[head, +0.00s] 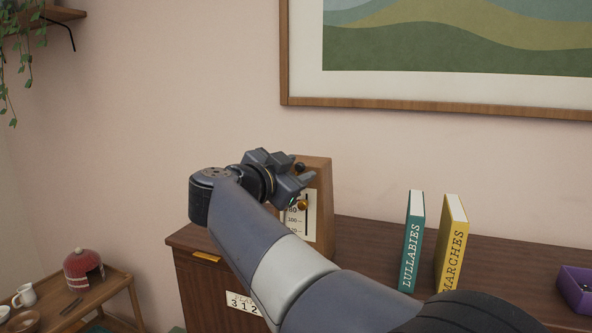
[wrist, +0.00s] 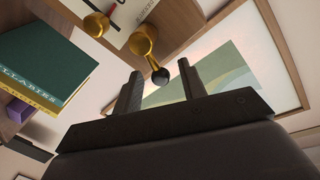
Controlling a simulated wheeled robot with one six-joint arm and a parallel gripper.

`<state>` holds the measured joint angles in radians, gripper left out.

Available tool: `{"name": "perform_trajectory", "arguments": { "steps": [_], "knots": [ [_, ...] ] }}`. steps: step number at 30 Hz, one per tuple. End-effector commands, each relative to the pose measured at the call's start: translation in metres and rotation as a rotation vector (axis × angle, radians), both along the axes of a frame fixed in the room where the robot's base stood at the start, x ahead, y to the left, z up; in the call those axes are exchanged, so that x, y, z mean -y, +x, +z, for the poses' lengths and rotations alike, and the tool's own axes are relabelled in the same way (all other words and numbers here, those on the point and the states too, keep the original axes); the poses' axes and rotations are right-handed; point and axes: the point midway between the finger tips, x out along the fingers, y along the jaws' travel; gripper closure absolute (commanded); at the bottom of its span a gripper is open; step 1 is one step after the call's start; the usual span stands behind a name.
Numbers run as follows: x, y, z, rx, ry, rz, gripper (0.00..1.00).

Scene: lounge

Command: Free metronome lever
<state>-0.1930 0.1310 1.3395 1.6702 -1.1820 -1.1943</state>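The metronome (head: 322,190) is a brown wooden case with a pale scale plate, standing on the cabinet behind my gripper (head: 301,168). Its lever, a thin stem with a black ball tip (wrist: 160,76), comes off a brass knob (wrist: 143,40) in the wrist view. A second brass piece (wrist: 96,24) sits to the left by the scale. My gripper's two fingers are apart, and the black ball appears between their tips in the wrist view. I cannot tell whether either finger touches it. My gripper hides part of the metronome's front in the head view.
A teal book (head: 412,240) and a yellow book (head: 452,240) stand right of the metronome on the cabinet (head: 350,232). A purple box (head: 576,290) is at the far right. A framed picture (head: 440,104) hangs behind. A low table with a red domed object (head: 84,270) is lower left.

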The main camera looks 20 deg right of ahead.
Motion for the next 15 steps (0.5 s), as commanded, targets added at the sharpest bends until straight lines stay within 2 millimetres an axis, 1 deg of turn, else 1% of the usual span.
{"name": "perform_trajectory", "arguments": {
  "steps": [5, 12, 15],
  "knots": [
    [-0.018, -0.011, 0.000, 0.002, -0.001, 0.005, 0.60],
    [-0.055, -0.035, 0.002, 0.002, 0.001, 0.007, 0.60],
    [-0.067, -0.044, 0.003, 0.001, 0.001, 0.005, 0.60]
  ]
}}
